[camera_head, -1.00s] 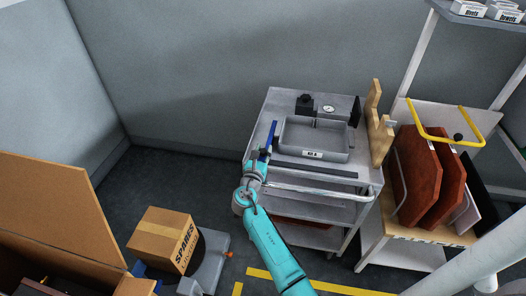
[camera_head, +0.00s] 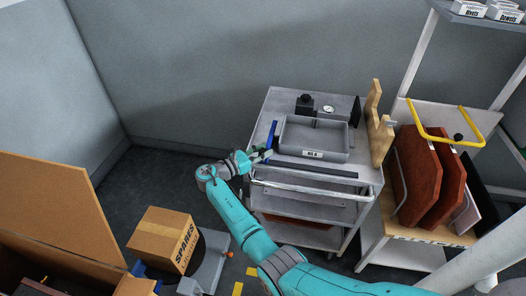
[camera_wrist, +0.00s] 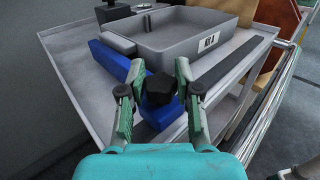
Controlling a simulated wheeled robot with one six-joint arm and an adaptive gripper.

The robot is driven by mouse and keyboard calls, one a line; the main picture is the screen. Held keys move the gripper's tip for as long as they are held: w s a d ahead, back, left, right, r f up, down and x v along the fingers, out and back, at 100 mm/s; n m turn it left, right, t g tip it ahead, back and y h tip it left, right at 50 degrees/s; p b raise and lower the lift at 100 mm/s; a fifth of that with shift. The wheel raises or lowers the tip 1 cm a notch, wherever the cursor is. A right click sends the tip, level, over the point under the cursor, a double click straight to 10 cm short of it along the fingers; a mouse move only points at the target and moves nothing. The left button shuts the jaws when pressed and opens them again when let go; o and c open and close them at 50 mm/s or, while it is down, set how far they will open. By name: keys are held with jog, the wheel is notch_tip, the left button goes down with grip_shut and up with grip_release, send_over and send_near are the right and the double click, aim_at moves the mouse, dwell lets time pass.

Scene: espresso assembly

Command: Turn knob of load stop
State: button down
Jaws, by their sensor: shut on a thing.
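The load stop is a blue bar (camera_wrist: 110,60) on the cart top, at the left side of the grey tray; in the head view it is a thin blue strip (camera_head: 271,134). Its black lobed knob (camera_wrist: 160,88) shows in the wrist view between my fingertips. My gripper (camera_wrist: 158,82) has its two green-padded fingers on either side of the knob, shut on it. In the head view my gripper (camera_head: 262,155) is at the cart's front left corner, and the knob is too small to make out there.
The grey tray (camera_head: 288,137) with a white label stands on the cart top (camera_head: 264,112). A metal handle rail (camera_head: 310,192) runs along the cart's front. A black block (camera_head: 304,104) and a gauge stand behind the tray. A cardboard box (camera_head: 160,240) sits at lower left.

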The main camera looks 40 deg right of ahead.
jog(key=shift+m+g, duration=0.3)
jog(key=shift+g, duration=0.2)
jog(key=c, duration=0.8)
grip_release()
jog(key=shift+a, duration=0.15)
jog(key=a, duration=0.4)
jog(key=w+a, duration=0.1)
jog(key=a, duration=0.6)
jog(key=shift+w+a, duration=0.3)
